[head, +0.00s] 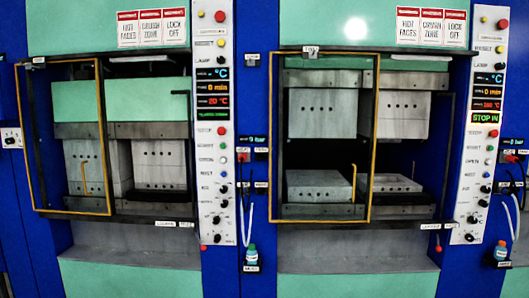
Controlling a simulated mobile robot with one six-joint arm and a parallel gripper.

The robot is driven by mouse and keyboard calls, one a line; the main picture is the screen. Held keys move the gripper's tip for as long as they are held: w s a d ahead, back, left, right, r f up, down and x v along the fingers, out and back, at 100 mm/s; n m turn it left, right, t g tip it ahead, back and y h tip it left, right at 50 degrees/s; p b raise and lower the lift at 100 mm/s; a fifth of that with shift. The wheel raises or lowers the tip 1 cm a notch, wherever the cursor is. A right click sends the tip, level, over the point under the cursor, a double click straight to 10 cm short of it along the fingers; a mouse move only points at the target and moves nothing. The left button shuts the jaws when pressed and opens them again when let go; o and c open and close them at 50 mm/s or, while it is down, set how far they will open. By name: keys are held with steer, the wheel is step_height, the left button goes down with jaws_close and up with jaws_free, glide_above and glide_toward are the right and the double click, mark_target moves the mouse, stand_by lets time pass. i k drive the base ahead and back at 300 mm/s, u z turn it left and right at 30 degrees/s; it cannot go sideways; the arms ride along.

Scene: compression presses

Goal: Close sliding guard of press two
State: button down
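Two presses stand side by side, and I cannot read which is number two. The right press has a yellow-edged sliding guard (371,140) across the left part of its opening, with a yellow handle (353,184) near its right edge. The right part of that opening is uncovered. Its upper grey mould block (404,114) is raised apart from the lower blocks (318,186). The left press has a similar yellow-edged guard (103,130) over its left part, with a handle (85,178); its grey blocks (158,165) sit close together. My gripper is not in view.
A control panel (484,130) right of the right press shows a green "STOP IN" display. Another panel (212,130) stands between the presses. Small bottles (251,255) (501,252) and hanging cables (246,205) are beside the presses. Warning signs (431,27) are above.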

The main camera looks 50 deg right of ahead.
mark_target(352, 199)
steer(key=z, duration=0.1)
steer(key=i, duration=1)
steer(key=u, duration=0.05)
